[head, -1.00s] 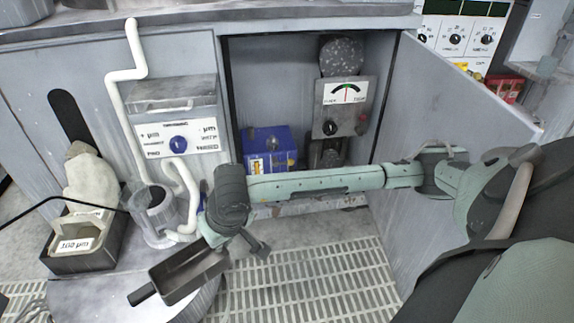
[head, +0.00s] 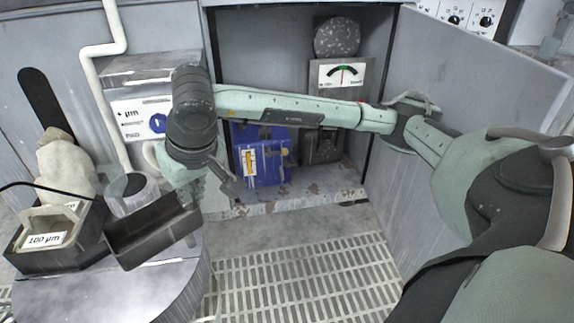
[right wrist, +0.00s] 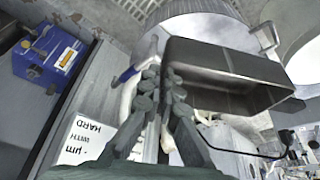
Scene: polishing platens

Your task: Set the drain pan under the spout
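The drain pan (head: 152,238) is a dark metal rectangular tray, slightly tilted, over the round grey drum top at the lower left. My right gripper (head: 222,182) is at its right end. In the right wrist view the gripper's fingers (right wrist: 160,82) meet at the near end of the pan (right wrist: 225,72) and appear shut on its edge. The white spout pipe (head: 155,162) bends out below the labelled box and is mostly hidden by my arm. It also shows in the right wrist view (right wrist: 129,98), behind the fingers. My left gripper is not in view.
A clear cup (head: 133,196) with a dark top stands just behind the pan. A black tray (head: 38,258) labelled 100 µm is left of it, by a pale lumpy bag (head: 66,168). A blue box (head: 262,165) sits in the open cabinet. The grated floor (head: 310,275) is clear.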

